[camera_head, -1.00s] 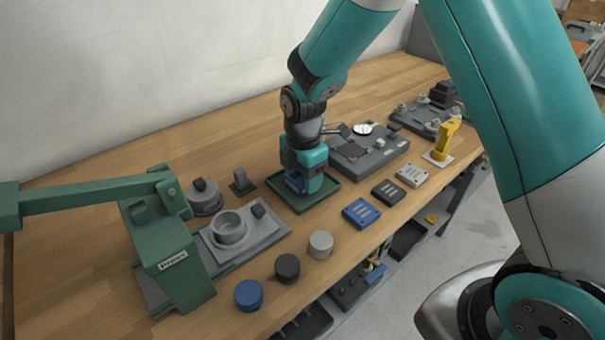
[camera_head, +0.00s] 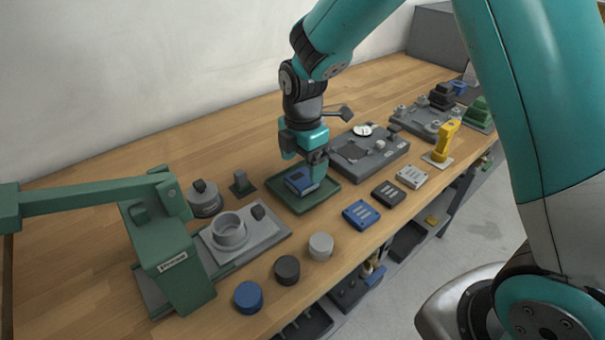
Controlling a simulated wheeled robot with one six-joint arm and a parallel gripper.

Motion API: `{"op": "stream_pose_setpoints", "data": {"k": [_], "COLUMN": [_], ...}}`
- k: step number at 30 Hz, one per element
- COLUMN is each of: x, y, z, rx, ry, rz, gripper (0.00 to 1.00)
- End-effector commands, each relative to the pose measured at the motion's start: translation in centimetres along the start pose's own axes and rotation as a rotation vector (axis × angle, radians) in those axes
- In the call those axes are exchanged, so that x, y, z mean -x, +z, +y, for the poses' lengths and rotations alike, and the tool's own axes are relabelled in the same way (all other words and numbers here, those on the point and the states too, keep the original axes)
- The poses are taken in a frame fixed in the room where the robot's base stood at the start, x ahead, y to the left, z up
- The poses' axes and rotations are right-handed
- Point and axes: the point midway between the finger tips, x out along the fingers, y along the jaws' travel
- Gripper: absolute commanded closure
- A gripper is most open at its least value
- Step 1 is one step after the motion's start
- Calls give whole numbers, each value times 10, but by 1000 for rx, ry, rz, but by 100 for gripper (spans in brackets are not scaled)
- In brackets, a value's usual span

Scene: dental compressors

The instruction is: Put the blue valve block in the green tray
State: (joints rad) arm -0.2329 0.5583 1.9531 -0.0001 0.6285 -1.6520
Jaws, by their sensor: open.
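A blue block (camera_head: 300,183) with a dark top, which I take to be the blue valve block, is in the green tray (camera_head: 304,207). It seems to rest on the tray floor toward the back; its far side is partly hidden by my gripper. My gripper (camera_head: 305,165) is open, pointing down just above and around the back of the block, with one teal finger at its right. I cannot tell whether a finger still touches it.
A flat blue block (camera_head: 361,214), a black one (camera_head: 388,193) and a white one (camera_head: 411,176) lie along the front edge. A grey fixture (camera_head: 368,153) stands right of the tray, a grey cup fixture (camera_head: 232,233) and green press (camera_head: 172,255) left. Bare wood lies behind.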

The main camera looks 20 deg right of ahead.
Motion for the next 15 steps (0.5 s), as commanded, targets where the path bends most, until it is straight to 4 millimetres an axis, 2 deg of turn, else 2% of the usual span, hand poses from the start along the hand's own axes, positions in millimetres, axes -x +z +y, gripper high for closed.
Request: {"op": "stream_pose_setpoints", "data": {"k": [1, 6, 12, 15], "x": [13, 48, 72, 82], "y": [0, 0, 0, -4], "z": [1, 0, 0, -7], "rx": [0, 0, -1, -39], "ry": [6, 4, 1, 6], "rz": [-1, 0, 0, 10], "gripper": [13, 13, 13, 13]}}
